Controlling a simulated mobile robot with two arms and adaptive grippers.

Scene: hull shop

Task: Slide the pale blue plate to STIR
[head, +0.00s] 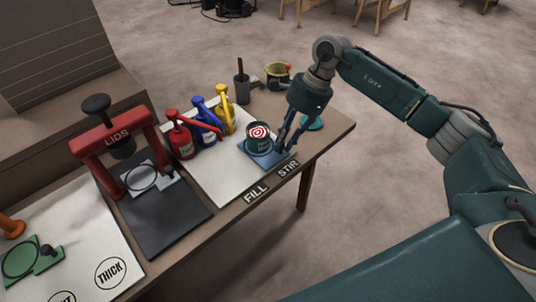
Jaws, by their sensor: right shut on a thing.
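The pale blue plate (268,159) lies on the right end of the white board (222,178), beside the STIR label (288,168). A dark can (259,145) with a red-and-white ringed top stands on it. My right gripper (281,148) comes down at the plate's right side and is shut on it, apparently at its knob, which the fingers hide. The FILL label (256,193) is on the table's front edge, left of STIR. My left gripper is out of view.
A red LIDS press (118,150) stands left. A grey cup (241,89) and a bowl (278,74) are at the back.

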